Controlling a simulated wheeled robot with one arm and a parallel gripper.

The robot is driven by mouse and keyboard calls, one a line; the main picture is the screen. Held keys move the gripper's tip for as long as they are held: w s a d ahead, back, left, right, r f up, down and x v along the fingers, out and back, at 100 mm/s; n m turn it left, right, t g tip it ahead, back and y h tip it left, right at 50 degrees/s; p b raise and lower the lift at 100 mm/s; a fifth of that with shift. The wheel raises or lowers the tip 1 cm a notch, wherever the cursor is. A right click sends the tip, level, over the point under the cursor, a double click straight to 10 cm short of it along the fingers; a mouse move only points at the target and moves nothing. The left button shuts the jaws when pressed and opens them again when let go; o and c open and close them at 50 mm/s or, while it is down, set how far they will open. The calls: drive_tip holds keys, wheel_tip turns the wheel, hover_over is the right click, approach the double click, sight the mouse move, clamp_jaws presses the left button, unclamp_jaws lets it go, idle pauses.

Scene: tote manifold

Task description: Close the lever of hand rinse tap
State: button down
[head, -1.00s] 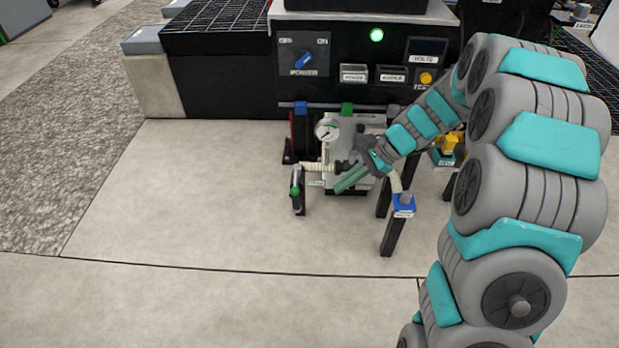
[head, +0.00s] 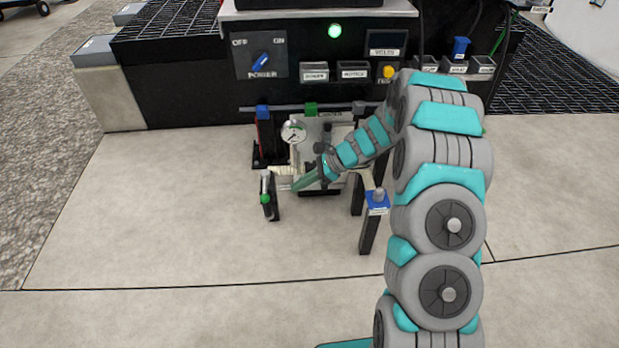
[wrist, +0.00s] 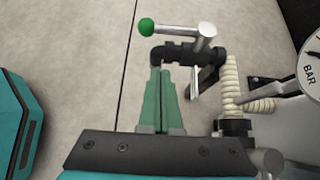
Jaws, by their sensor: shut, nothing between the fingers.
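A tap with a silver lever and green ball knob (head: 265,199) stands on a dark post at the left end of the manifold. In the wrist view its silver lever (wrist: 180,29) ends in the green ball (wrist: 146,27), above a black valve body (wrist: 185,52). I cannot read a label naming it the hand rinse tap. My gripper (head: 298,184) is just right of this tap. In the wrist view my gripper (wrist: 166,70) has its green fingers shut together, with nothing between them. Their tips lie just below the black body; contact is unclear.
A pressure gauge (head: 293,132) and pale ribbed hose (wrist: 231,82) are beside the gripper. A blue-topped post (head: 377,203) stands to the right. Behind is a black control panel (head: 310,60) with a power switch and lit green lamp. The floor in front is clear.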

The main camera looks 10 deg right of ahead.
sight(265, 186)
drive_tip(key=a+f, duration=0.1)
drive_tip(key=a, duration=0.5)
drive_tip(key=shift+a, duration=0.15)
idle(0.3)
drive_tip(key=shift+a+m, duration=0.15)
drive_tip(key=shift+m, duration=0.15)
